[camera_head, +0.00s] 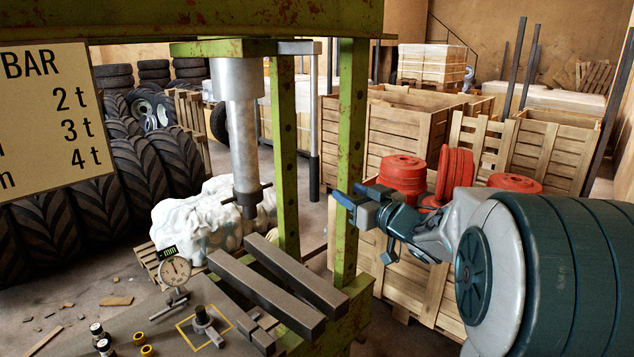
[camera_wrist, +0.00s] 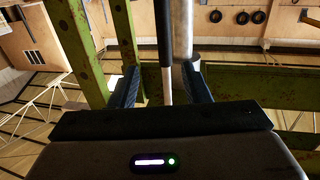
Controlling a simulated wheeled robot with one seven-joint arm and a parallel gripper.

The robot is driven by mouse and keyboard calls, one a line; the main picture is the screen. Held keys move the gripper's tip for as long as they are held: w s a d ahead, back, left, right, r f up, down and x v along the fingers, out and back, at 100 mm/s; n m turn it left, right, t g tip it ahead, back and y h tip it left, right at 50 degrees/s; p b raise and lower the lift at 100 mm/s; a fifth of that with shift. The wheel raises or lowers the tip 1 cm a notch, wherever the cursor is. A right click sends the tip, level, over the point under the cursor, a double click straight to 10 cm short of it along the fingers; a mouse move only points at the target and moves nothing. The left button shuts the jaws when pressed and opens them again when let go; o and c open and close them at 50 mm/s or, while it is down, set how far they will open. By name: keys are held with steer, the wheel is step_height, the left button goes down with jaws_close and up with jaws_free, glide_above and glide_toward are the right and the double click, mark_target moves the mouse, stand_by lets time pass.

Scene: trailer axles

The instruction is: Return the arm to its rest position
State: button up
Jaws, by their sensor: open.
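My gripper (camera_head: 355,205) is at the right of the green press frame (camera_head: 287,150) in the head view, beside its right post. Its jaws are open and nothing shows between them. My arm reaches in from the right edge of the picture. In the wrist view the two dark fingers (camera_wrist: 158,88) stand apart, with the green frame and a grey cylinder (camera_wrist: 182,25) beyond them. From the wrist view I cannot tell how far these are from the fingers.
The press ram (camera_head: 240,130) hangs above two steel bars (camera_head: 280,275). A dial gauge (camera_head: 175,271), a small part in a yellow square (camera_head: 203,322) and small cylinders lie on the bench (camera_head: 130,315). Wooden crates (camera_head: 410,135) and red coils (camera_head: 402,172) stand behind my arm.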

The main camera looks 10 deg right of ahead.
steer(key=s+d+f+m+g+h, duration=0.2)
steer(key=s+f+m+g+h, duration=0.3)
steer(key=s+h, duration=0.5)
steer(key=s+a+f+g+y, duration=0.1)
steer(key=s+a+f+g, duration=0.1)
steer(key=s, duration=0.4)
steer(key=s+a+f+g+y, duration=0.1)
steer(key=s+a+f+g, duration=0.1)
steer(key=s, duration=0.5)
steer(key=s+a+f+g+y, duration=0.1)
steer(key=s+a+f+g, duration=0.2)
steer(key=s+f, duration=0.2)
steer(key=shift+s+g, duration=0.3)
steer(key=shift+s, duration=0.85)
